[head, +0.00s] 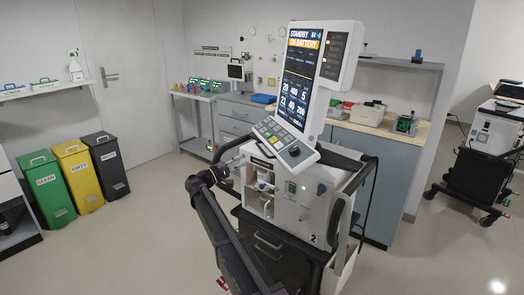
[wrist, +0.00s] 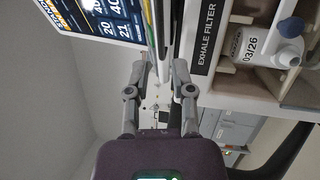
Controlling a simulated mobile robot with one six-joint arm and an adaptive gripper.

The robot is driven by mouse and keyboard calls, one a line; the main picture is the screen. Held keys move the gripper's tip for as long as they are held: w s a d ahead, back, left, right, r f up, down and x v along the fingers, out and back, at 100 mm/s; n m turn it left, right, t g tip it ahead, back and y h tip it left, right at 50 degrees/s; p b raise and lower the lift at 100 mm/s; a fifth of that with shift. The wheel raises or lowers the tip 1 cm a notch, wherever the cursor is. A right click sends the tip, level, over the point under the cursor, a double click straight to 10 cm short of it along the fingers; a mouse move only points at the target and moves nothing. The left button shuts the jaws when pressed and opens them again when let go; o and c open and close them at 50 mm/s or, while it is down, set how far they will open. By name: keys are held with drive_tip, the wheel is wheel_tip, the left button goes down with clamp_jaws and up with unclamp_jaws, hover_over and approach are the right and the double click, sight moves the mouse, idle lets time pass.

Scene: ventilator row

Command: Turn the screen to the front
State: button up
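The screen (head: 302,85) stands on top of the ventilator cart numbered 2 (head: 318,210). It is lit, reads STANDBY and ON BATTERY, and is tilted and turned at an angle to the head camera. Its key panel (head: 280,139) with a dark knob slopes out at the bottom. My gripper (head: 240,161) is at the left side of the ventilator, just below and left of the key panel. In the wrist view my gripper (wrist: 159,62) has its fingers apart, with the thin panel edge (wrist: 160,25) between or just beyond the tips. I cannot tell whether they touch it. The screen face (wrist: 110,18) shows at upper left.
The exhale filter bay (wrist: 250,50) is close on the right in the wrist view. A counter (head: 345,128) with devices stands behind the ventilator. Green, yellow and black bins (head: 75,175) stand at left. Another ventilator cart (head: 485,160) is at right. Floor between is clear.

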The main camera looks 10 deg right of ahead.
sight(262, 149)
drive_tip(key=p+x, duration=0.2)
drive_tip(key=x, duration=0.9)
clamp_jaws()
